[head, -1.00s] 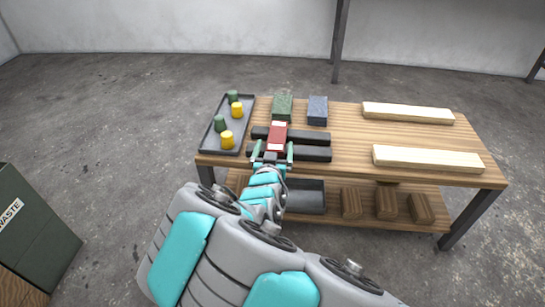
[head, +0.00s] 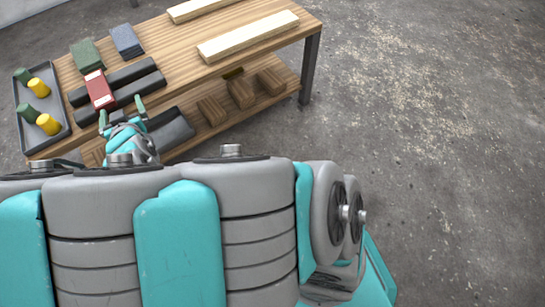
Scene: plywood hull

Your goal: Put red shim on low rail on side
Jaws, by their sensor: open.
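The red shim (head: 101,93), a red block with a pale far end, lies flat across two black bars (head: 139,81) on the left part of the wooden table. My gripper (head: 121,111) is just on the near side of the shim, its two green fingers apart, with nothing between them. The left finger is close to the shim's near end; I cannot tell whether they touch. Two pale wooden rails lie on the right part of the table, a nearer one (head: 248,37) and a farther one (head: 200,8). I cannot tell which is the low rail.
A grey tray (head: 60,110) with green and yellow cylinders is at the table's left end. Green (head: 87,55) and blue (head: 126,41) blocks stand behind the bars. The lower shelf holds a dark tray (head: 172,130) and several wooden blocks (head: 240,92). The floor at right is clear.

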